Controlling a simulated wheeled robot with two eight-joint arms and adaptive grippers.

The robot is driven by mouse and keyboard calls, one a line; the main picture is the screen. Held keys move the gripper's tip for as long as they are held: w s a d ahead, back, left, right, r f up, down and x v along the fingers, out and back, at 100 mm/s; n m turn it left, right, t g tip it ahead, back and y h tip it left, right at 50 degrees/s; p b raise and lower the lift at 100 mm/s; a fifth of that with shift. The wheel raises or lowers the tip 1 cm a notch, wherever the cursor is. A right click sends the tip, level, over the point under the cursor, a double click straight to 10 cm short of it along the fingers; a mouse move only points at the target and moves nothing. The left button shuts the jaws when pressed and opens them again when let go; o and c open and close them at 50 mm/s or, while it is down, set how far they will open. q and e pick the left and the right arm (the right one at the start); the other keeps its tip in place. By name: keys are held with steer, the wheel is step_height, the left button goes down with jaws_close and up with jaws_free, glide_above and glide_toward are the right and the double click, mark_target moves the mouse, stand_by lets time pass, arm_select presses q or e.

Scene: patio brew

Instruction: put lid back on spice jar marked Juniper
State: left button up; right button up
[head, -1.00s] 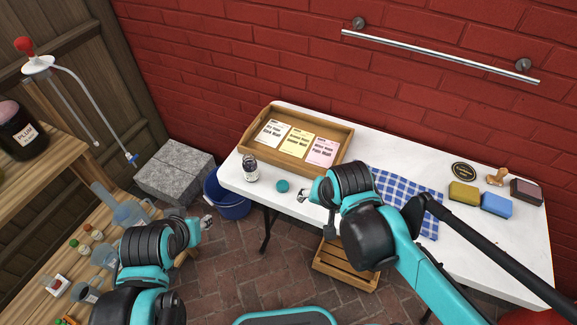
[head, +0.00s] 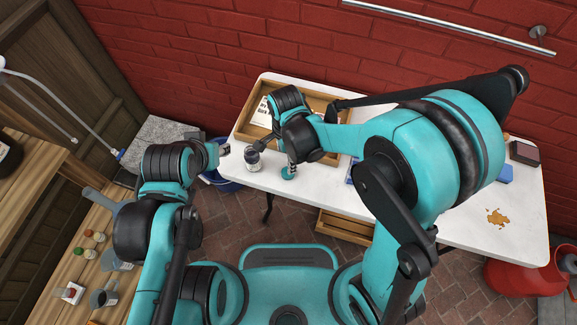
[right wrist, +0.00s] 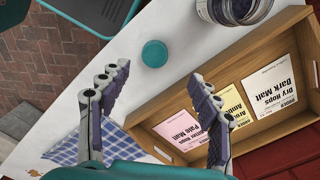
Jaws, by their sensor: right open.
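The spice jar (head: 252,160) stands upright near the table's left front edge, without a lid; its label is too small to read. Its open mouth and dark contents show at the top of the right wrist view (right wrist: 238,8). The round teal lid (head: 287,174) lies flat on the table, right of the jar; it also shows in the right wrist view (right wrist: 155,53). My right gripper (head: 292,160) is at the lid in the head view. In the right wrist view it is open and empty (right wrist: 158,78), the lid ahead between its fingers. My left gripper (head: 223,150) is just left of the jar, apart from it; its opening is unclear.
A wooden tray (right wrist: 170,130) with several recipe cards lies behind the lid, partly hidden by my right arm. A blue checked cloth (right wrist: 80,148) is to its side. A blue sponge (head: 505,174), a dark box (head: 524,152) and a brown spill (head: 498,217) are on the table's right.

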steer(key=shift+f+b, duration=0.55)
steer(key=shift+f, duration=0.75)
steer(key=f+b, duration=0.1)
steer(key=f, duration=0.2)
steer(key=f+b, duration=0.1)
steer(key=shift+s+d+f+b, duration=0.15)
steer(key=shift+s+d+b, duration=0.05)
steer(key=shift+s+b, duration=0.15)
steer(key=shift+f, duration=0.5)
steer(key=shift+r, duration=0.1)
steer(key=c, duration=0.8)
